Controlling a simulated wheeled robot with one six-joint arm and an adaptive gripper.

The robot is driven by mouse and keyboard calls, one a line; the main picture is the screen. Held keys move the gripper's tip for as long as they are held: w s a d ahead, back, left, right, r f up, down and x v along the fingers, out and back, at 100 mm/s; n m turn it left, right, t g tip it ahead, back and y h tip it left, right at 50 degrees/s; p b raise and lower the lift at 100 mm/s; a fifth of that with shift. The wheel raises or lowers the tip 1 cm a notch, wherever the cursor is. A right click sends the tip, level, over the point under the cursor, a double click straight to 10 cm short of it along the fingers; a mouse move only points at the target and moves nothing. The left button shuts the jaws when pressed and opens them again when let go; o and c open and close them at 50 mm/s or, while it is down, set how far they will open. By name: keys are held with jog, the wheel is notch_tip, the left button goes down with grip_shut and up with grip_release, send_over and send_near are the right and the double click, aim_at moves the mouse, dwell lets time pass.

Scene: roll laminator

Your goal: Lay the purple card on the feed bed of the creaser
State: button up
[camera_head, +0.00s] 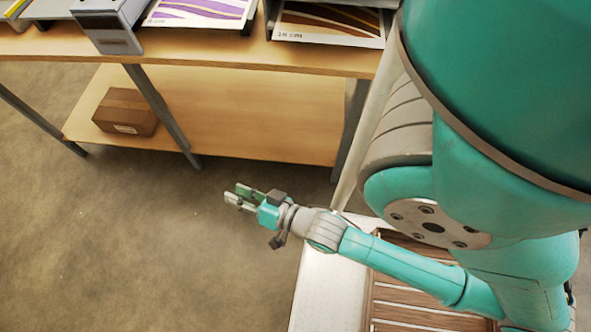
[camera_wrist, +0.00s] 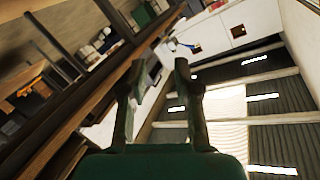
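The purple card (camera_head: 199,12) shows at the top of the head view, a white sheet with purple and gold wavy bands. It lies in a grey tray on the wooden table, cut off by the picture's edge. My gripper (camera_head: 236,196) is over the floor in front of the table, below and well apart from the card. Its two fingers are apart with nothing between them; they also show in the wrist view (camera_wrist: 156,72). I cannot tell which machine is the creaser.
A brown striped card (camera_head: 330,24) lies in a tray right of the purple one. A grey device (camera_head: 108,25) stands left of it on the wooden table (camera_head: 330,62). A cardboard box (camera_head: 125,112) sits on the lower shelf. The floor before the table is clear.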

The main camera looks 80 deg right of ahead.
jog(key=s+a+r+n+y, duration=0.2)
jog(key=s+a+n, duration=0.1)
jog(key=s, duration=0.4)
jog(key=s+a+r+n+y, duration=0.2)
jog(key=s+a+n, duration=0.2)
jog(key=s+n, duration=0.2)
jog(key=shift+s+a+r+n+g, duration=0.2)
jog(key=shift+s+n+g, duration=0.1)
jog(key=shift+s, duration=0.6)
